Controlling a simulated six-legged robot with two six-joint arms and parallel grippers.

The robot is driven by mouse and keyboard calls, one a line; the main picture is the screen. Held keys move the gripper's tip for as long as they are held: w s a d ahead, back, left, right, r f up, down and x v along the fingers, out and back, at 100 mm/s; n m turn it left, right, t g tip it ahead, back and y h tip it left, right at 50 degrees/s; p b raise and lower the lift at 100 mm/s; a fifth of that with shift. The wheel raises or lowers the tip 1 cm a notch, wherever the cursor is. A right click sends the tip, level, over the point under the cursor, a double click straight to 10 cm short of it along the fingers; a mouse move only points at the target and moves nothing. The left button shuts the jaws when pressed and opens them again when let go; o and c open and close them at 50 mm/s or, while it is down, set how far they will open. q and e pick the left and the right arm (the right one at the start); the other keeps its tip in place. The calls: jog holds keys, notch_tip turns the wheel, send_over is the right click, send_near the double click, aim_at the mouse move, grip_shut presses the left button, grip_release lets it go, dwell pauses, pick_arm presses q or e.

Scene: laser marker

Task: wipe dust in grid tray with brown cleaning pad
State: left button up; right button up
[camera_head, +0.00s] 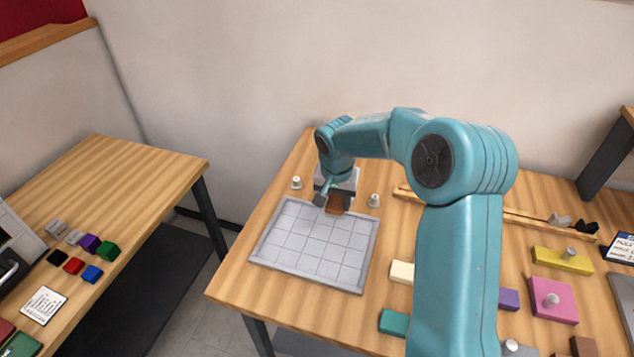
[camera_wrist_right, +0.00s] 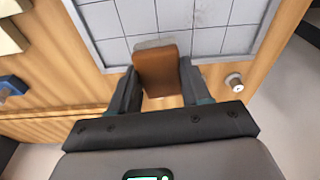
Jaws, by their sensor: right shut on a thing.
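The grey grid tray (camera_head: 315,245) lies flat on the wooden table, its surface divided into squares. Its edge also shows at the top of the right wrist view (camera_wrist_right: 264,48). The brown cleaning pad (camera_wrist_right: 160,70) is between the two fingers of my right gripper (camera_wrist_right: 158,90), which is shut on it. In the head view the brown pad (camera_head: 336,204) sits at the tray's far edge, below my right gripper (camera_head: 326,194). Whether the pad touches the tray is hard to tell. My left gripper is not in view.
White knobs (camera_head: 296,182) (camera_head: 374,200) stand behind the tray on each side of the gripper. Coloured blocks, including a pink one (camera_head: 552,299) and a yellow one (camera_head: 562,260), lie right of my arm. A second table (camera_head: 130,180) with small cubes is at left, across a gap.

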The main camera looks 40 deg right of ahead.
notch_tip(320, 180, up, 2)
jog(key=shift+d+r+p, duration=0.1)
jog(key=shift+r+p, duration=0.1)
jog(key=shift+p, duration=0.4)
jog(key=shift+w, duration=0.1)
